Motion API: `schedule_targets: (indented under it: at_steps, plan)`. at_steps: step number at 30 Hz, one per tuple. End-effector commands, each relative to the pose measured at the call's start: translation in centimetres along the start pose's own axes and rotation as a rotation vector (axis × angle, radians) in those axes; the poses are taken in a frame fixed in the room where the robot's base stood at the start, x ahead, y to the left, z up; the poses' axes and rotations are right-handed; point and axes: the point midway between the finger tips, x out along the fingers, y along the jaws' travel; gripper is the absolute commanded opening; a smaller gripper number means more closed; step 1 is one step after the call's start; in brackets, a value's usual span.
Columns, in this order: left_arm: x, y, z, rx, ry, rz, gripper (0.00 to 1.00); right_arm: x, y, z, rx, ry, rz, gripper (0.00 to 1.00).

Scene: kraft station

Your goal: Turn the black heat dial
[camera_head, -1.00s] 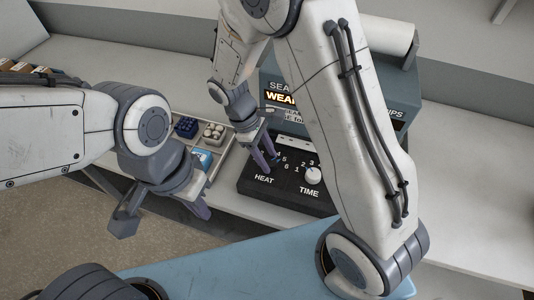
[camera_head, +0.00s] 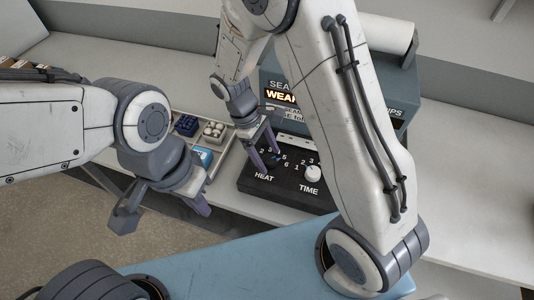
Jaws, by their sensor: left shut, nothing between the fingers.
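The black heat dial (camera_head: 269,164) sits on the dark control panel (camera_head: 246,186) above the word HEAT, mostly hidden by my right gripper (camera_head: 266,163). The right gripper points down, with its two purple fingers a little apart, one on either side of the dial. I cannot tell whether they press on it. Numbers 2, 3, 5 and 6 show around the dial. My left gripper (camera_head: 204,209) is shut and empty, low at the left, clear of the panel.
A white time dial (camera_head: 313,174) sits right of the heat dial. The blue-grey sealing machine (camera_head: 405,90) rises behind, partly hidden by my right arm. A sectioned tray (camera_head: 222,148) with small parts lies left of the panel. The white bench (camera_head: 470,170) is clear at right.

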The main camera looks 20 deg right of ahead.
Motion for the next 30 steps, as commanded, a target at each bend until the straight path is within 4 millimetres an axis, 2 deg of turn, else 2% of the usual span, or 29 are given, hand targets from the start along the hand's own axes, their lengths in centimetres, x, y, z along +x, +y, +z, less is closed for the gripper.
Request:
schedule_targets:
  at_steps: [5, 8, 18, 21, 25, 30]
  plan:
    - [0.1, 0.0, 0.0, 0.0, 0.0, 0.0, 0.0, -0.3, 0.0, 0.0, 0.0, 0.001, 0.001, 0.8]
    - [0.2, 0.0, 0.0, 0.0, 0.0, 0.0, 0.0, -1.5, 0.1, -0.1, 0.0, 0.004, 0.002, 0.8]
    - [0.9, -0.1, 0.1, 0.0, 0.0, 0.0, 0.0, -8.0, 0.0, -0.1, -0.001, 0.005, 0.003, 0.8]
    - [1.0, -0.1, 0.1, 0.0, 0.0, 0.0, 0.0, -9.3, 0.0, -0.1, -0.001, 0.003, 0.002, 0.8]
    - [1.0, -0.1, 0.1, 0.0, 0.0, 0.0, 0.0, -10.3, 0.0, -0.1, 0.0, 0.002, 0.001, 0.8]
    - [1.0, -0.1, 0.1, 0.0, 0.0, 0.0, 0.0, -10.5, 0.0, 0.0, 0.0, 0.0, -0.001, 0.8]
